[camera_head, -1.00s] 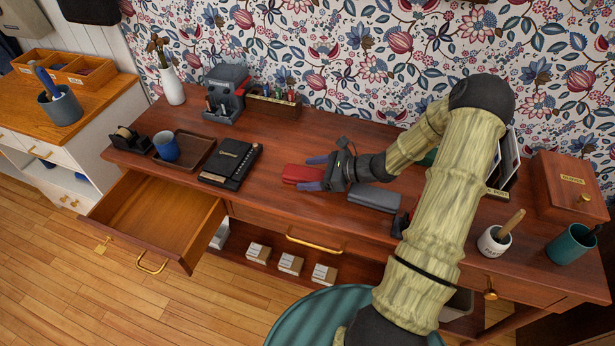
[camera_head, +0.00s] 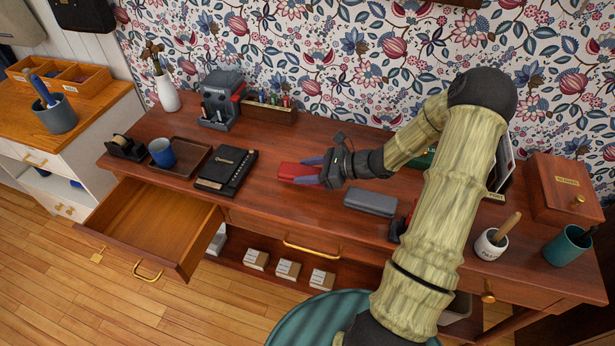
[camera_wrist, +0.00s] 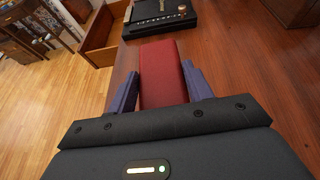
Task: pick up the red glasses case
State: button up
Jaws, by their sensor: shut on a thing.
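The red glasses case (camera_head: 296,171) is held between the purple fingers of my gripper (camera_head: 312,172), in the middle of the wooden desk. In the wrist view the red case (camera_wrist: 162,72) lies lengthwise between the two fingers (camera_wrist: 160,92), which press on its sides. The case looks slightly above the desk top, though the gap under it is hard to judge. Its near end is hidden by my gripper's body.
A grey case (camera_head: 370,203) lies just right of my gripper. A drawer (camera_head: 150,225) stands open at the front left. A white mug (camera_head: 490,244), teal cup (camera_head: 568,247) and wooden box (camera_head: 565,195) stand right.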

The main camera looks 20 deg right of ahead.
aim_at(308, 172)
notch_tip(308, 172, up, 7)
jog(key=shift+f, duration=0.1)
dwell(0.6)
